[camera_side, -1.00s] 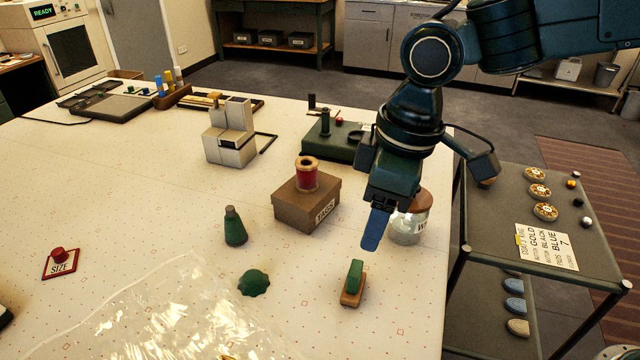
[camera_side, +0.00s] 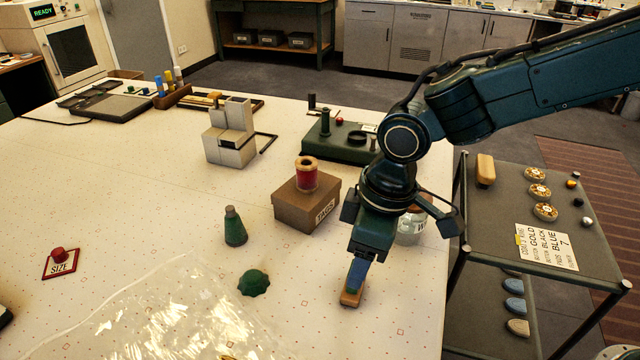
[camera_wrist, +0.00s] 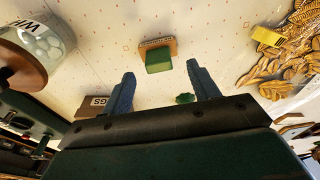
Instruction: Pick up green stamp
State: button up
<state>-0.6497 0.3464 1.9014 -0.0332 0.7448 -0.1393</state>
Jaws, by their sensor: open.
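The green stamp, a green block handle on a wooden base, stands on the white table; its wooden base (camera_side: 351,298) shows in the side view, with the handle mostly hidden behind my finger. In the wrist view the green handle (camera_wrist: 158,61) lies centred between and just beyond my fingertips. My gripper (camera_side: 357,275) is open and points down at the stamp from above. In the wrist view its two blue fingers (camera_wrist: 160,69) are apart with nothing held. I cannot tell whether a finger touches the stamp.
A green dome (camera_side: 253,283) and a dark green cone-shaped item (camera_side: 235,228) stand left of the stamp. A brown tags box (camera_side: 304,208) with a red spool (camera_side: 306,174) and a glass jar (camera_side: 411,229) stand behind. Clear plastic (camera_side: 170,318) lies front left. The table's right edge is close.

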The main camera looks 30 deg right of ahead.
jog(key=shift+w+a+f, duration=0.15)
jog(key=shift+w+f, duration=0.05)
jog(key=shift+f, duration=1.05)
jog(key=shift+w+a+f, duration=0.1)
jog(key=shift+w+f, duration=0.1)
jog(key=shift+f, duration=1.05)
jog(key=c, duration=1.1)
